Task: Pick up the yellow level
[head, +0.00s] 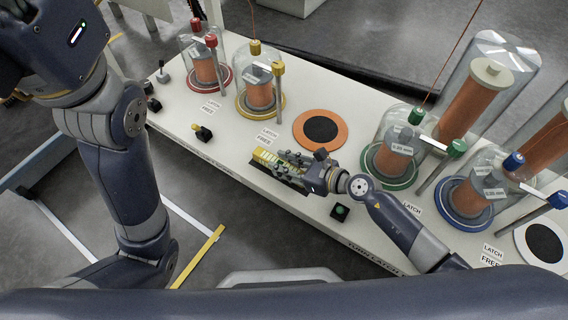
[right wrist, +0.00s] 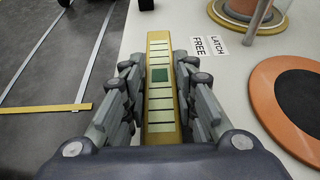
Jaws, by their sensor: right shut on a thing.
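The yellow level (head: 264,157) is a long bar with a pale, dark-lined face, near the front edge of the white table. In the right wrist view the level (right wrist: 161,115) runs lengthwise between the fingers, with a dark green square on its face. My right gripper (head: 288,166) is shut on it; its fingers (right wrist: 160,90) lie along both sides. I cannot tell whether the level touches the table. My left arm rises at the left of the head view; its gripper is out of the picture.
The white table (head: 235,170) carries glass-domed copper coils with red, yellow (head: 260,90), green (head: 393,155) and blue (head: 470,192) fittings. An orange ring with a black centre (head: 320,130) lies behind the level. A yellow-topped knob (head: 202,133) and green button (head: 340,211) stand near the front edge.

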